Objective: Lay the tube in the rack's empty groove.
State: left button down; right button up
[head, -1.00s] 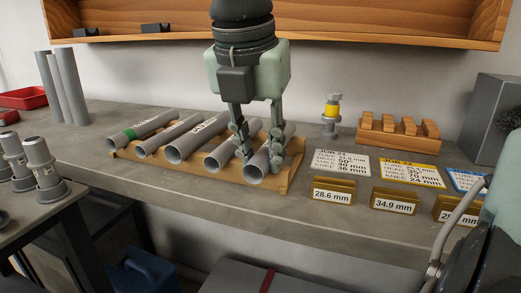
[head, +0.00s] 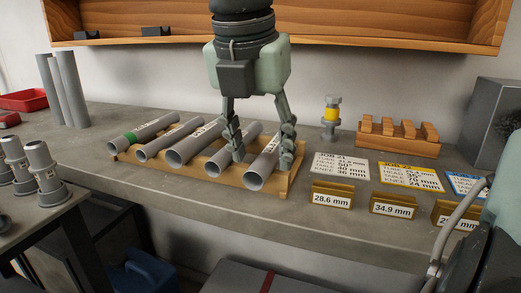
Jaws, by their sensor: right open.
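A wooden rack (head: 222,178) on the bench holds several grey tubes lying side by side, their open ends towards me. The rightmost tube (head: 264,171) lies in the rack at its right end. My right gripper (head: 262,161) comes down from above, open, with one finger on each side of this tube. Its left finger covers part of the neighbouring tube (head: 222,164). Whether a finger still touches the rightmost tube, I cannot tell. The leftmost tube (head: 150,130) has a green band. My left gripper is not in view.
Upright tubes (head: 70,92) stand at the back left. To the right are a bolt-like piece with a yellow band (head: 331,113), a wooden block holder (head: 399,146), printed cards (head: 341,166) and size-label stands (head: 332,197). A wooden shelf (head: 350,25) hangs above.

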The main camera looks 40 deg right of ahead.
jog(key=shift+r+p, duration=1.9)
jog(key=shift+r, duration=2)
jog(key=shift+f, duration=0.1)
